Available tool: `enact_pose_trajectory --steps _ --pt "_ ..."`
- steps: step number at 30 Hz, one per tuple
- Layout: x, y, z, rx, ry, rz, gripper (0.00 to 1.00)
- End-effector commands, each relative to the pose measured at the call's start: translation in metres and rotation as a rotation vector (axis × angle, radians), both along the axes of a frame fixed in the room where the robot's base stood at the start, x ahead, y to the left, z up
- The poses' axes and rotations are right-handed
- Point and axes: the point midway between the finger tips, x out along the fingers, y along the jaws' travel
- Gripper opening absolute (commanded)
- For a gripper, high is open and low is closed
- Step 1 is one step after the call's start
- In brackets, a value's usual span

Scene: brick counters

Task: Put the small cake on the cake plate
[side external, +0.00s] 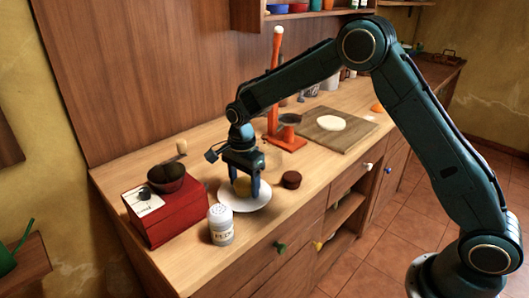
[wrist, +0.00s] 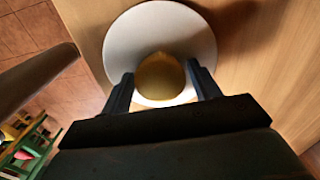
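A white round plate (side external: 258,204) lies on the wooden counter; it fills the top of the wrist view (wrist: 118,45). A small rounded yellow-brown thing (side external: 242,187), perhaps the small cake, is at the plate's middle; in the wrist view (wrist: 160,77) it sits between my fingers. My gripper (side external: 245,190) points down over the plate with one finger on each side of it. The fingers are very close to its sides; whether they press on it I cannot tell.
A red box (side external: 177,218) with a dark bowl (side external: 166,178) on top stands left of the plate. A white shaker (side external: 221,226) stands near the front edge. An orange stand (side external: 286,141) and a board (side external: 345,137) with a pale flat round are farther back.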

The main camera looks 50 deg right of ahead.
Motion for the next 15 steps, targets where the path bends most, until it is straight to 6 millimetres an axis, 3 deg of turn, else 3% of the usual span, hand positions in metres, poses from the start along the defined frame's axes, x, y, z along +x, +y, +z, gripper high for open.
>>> enact_pose_trajectory --steps 15 --pt "0.0003 0.0000 0.0057 0.000 -0.002 0.000 0.72"
